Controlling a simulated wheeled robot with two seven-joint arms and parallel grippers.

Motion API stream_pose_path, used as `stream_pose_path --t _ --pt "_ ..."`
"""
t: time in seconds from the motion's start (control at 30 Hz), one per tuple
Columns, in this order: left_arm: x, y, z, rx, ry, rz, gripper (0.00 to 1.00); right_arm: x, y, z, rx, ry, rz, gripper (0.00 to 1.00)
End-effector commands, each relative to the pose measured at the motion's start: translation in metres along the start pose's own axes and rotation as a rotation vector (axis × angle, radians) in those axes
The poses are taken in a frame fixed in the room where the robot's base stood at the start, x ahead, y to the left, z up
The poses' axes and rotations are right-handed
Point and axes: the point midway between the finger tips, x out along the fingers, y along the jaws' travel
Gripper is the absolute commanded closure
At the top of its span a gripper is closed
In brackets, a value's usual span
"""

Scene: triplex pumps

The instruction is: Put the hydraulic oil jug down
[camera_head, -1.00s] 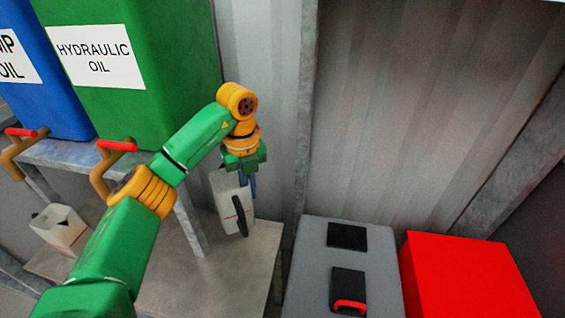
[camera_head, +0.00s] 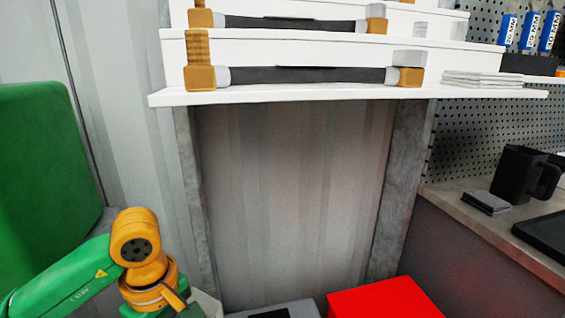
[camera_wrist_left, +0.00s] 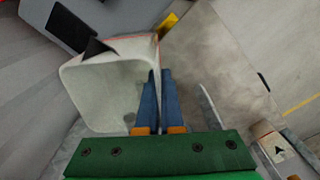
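The hydraulic oil jug (camera_wrist_left: 105,85) is a white, open-topped container with a black pointed spout piece, and it fills the left-middle of the left wrist view. The blue fingers of my left gripper (camera_wrist_left: 158,100) are close together at its right wall, pinching it near the rim. In the head view my left gripper (camera_head: 165,305) is at the bottom left, its fingertips cut off or hidden. Only a pale sliver of the jug (camera_head: 206,305) shows beside it there. The jug's base is hidden, so I cannot tell whether it touches a surface. My right gripper is not in view.
A grey box top (camera_head: 275,312) and a red box (camera_head: 385,300) stand at the bottom. A green tank (camera_head: 45,190) is at left, white shelves (camera_head: 300,95) above. A bench (camera_head: 480,220) is at right. Another white jug (camera_wrist_left: 270,143) sits lower right in the wrist view.

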Motion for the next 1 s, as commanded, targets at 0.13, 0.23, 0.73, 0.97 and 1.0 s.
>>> stream_pose_path --t 0.13,0.23,0.73,0.97,1.0 --pt "0.001 -0.012 0.014 0.413 0.001 0.0 1.0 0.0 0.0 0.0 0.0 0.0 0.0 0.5" --pt "0.002 -0.02 0.021 0.646 0.001 -0.001 1.0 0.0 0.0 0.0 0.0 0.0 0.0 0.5" --pt "-0.05 -0.034 0.034 1.09 0.003 -0.002 1.0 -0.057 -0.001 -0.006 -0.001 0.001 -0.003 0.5" --pt "-0.117 -0.034 0.034 1.088 0.003 -0.001 1.0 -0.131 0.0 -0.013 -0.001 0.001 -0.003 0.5" --pt "-0.129 -0.034 0.034 1.087 0.003 -0.001 1.0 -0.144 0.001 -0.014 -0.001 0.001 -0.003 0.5"
